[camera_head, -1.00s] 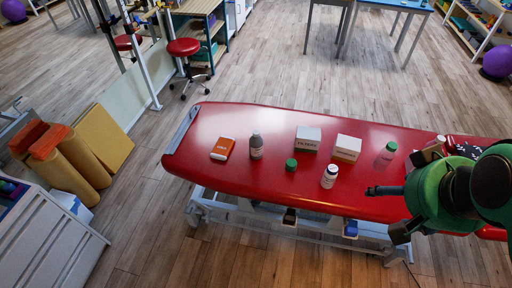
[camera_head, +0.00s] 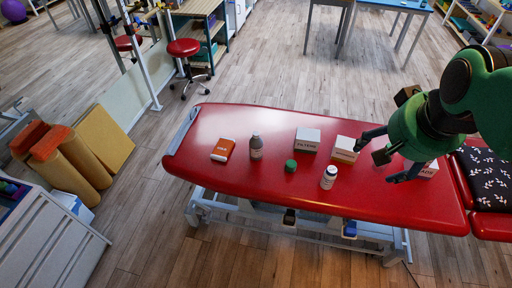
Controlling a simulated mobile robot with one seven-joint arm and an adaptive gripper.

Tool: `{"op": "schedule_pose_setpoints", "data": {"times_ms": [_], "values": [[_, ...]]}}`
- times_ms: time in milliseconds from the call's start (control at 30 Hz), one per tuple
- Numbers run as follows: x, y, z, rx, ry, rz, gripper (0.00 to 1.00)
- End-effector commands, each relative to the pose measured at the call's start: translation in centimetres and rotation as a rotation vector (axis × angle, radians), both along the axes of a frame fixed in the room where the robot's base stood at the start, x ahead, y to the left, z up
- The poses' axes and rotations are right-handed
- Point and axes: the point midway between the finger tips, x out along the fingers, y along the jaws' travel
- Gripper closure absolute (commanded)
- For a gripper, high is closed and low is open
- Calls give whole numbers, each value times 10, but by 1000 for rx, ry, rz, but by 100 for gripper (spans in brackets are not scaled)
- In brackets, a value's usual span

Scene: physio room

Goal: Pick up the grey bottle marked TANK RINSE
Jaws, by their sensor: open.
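A grey bottle (camera_head: 256,148) with a dark cap stands upright on the left half of the red treatment table (camera_head: 215,120). Its label is too small to read. My gripper (camera_head: 373,160) is open and empty over the right part of the table, well to the right of the grey bottle. The fingers point left, and a white box (camera_head: 345,149) shows just left of the upper finger. A gap of several objects lies between my gripper and the grey bottle.
An orange box (camera_head: 222,150) lies left of the bottle. A green-capped item (camera_head: 291,166), another white box (camera_head: 307,140) and a white bottle (camera_head: 329,177) stand to its right. A further white box (camera_head: 429,169) is partly behind my gripper. The table's front left is clear.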

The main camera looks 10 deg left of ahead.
Motion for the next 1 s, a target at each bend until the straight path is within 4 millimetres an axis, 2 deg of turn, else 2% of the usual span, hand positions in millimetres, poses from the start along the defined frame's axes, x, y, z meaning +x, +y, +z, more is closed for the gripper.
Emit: {"op": "schedule_pose_setpoints", "data": {"times_ms": [33,267,533,767,1000], "values": [[12,5,3,5,11,-5,26],[63,25,8,33,53,-46,26],[123,55,4,60,101,-96,26],[173,84,-9,78,143,-138,26],[222,119,-31,91,187,-183,26]]}}
